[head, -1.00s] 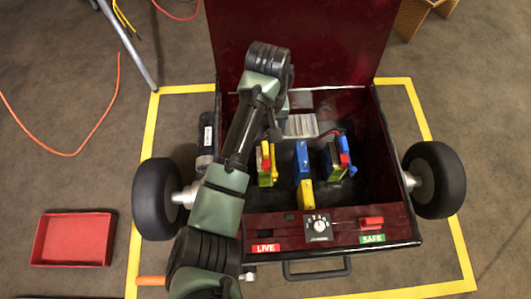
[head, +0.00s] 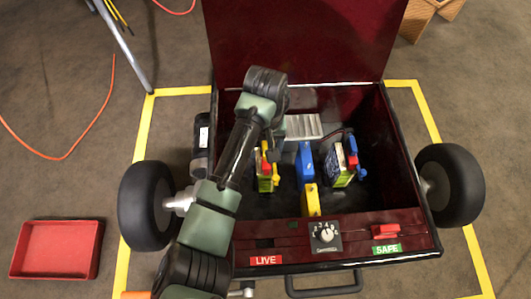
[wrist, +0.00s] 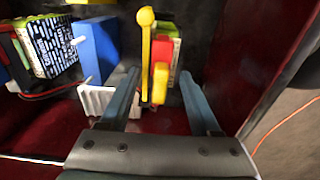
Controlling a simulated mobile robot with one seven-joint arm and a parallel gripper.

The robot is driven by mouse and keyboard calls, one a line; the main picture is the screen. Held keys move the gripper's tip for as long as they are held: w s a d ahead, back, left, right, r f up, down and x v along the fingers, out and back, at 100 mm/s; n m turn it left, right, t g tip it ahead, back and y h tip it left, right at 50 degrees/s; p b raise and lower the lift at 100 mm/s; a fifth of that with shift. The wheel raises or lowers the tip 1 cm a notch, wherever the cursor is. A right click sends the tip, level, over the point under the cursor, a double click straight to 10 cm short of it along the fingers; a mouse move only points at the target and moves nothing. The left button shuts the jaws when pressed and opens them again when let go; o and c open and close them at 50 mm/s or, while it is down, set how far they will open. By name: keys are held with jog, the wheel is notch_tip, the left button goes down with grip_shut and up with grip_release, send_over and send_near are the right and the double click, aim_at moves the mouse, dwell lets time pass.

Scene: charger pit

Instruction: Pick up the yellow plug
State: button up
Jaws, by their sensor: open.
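Inside the dark red box, a battery-like block (head: 264,182) on the left has red and yellow parts on it. A yellow piece (head: 276,180) sits at its right side. Another yellow block (head: 311,199) stands in front of a blue block (head: 305,160); I cannot tell for sure which yellow piece is the plug. In the wrist view, a yellow bar (wrist: 160,82) and a longer yellow piece (wrist: 146,45) stand by a red block (wrist: 163,50). My gripper (wrist: 158,76) is open, with the yellow bar appearing between its fingers; contact is unclear.
The box's raised lid (head: 300,40) stands behind. A right battery (head: 342,166) with red, blue and yellow parts is inside. A ribbed grey part (head: 302,127) lies near the back. The front panel has a dial (head: 325,235) and red switch (head: 385,230). A red tray (head: 55,272) lies left.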

aim_at(266, 148)
grip_shut()
dwell(0.3)
notch_tip(266, 148, up, 10)
jog(key=p, duration=0.7)
jog(key=shift+f, duration=1.6)
